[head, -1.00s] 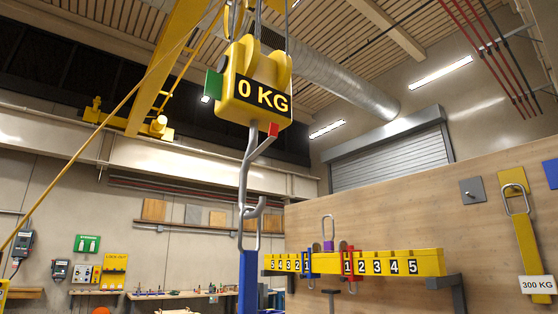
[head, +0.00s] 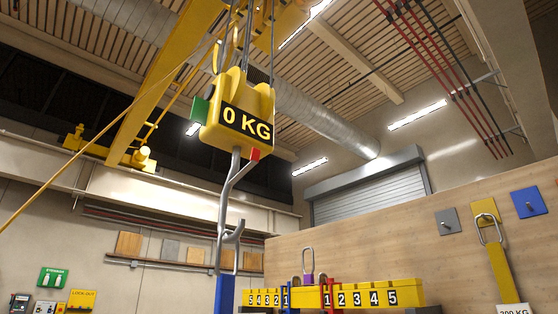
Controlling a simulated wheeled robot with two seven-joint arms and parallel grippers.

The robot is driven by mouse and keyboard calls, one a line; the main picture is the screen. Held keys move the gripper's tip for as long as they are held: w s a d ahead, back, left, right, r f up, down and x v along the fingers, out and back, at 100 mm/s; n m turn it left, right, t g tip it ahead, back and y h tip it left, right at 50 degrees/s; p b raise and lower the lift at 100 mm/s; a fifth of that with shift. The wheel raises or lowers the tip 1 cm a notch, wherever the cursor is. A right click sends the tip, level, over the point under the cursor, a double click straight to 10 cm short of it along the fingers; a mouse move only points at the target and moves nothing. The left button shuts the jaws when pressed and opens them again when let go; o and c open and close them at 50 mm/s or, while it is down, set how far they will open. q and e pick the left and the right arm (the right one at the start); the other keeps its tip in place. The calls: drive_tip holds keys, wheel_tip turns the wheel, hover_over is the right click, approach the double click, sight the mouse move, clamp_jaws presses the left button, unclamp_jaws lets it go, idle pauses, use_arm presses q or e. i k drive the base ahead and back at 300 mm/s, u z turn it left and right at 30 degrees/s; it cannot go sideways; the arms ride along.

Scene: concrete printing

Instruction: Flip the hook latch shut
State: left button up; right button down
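The yellow hook block (head: 238,118) hangs in the upper middle of the head view and reads 0 KG. A grey steel hook (head: 222,205) hangs below it, its curved tip (head: 236,233) on the right side. A grey latch arm (head: 242,170) slants up and right from the hook's shank to a red tab (head: 254,154) just under the block. The latch stands away from the hook's tip, so the hook's mouth is open. A blue strap (head: 224,293) hangs from a metal link at the hook's bottom. Neither of my grippers is in view.
A yellow numbered beam (head: 375,295) with blue and red sliders is mounted on the wooden panel (head: 380,245) at the right. A yellow crane beam (head: 160,75) crosses the upper left. Open air surrounds the hook.

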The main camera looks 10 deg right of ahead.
sight(255, 156)
drive_tip(key=z, duration=1.85)
drive_tip(key=i, duration=1.65)
drive_tip(key=u, duration=4.05)
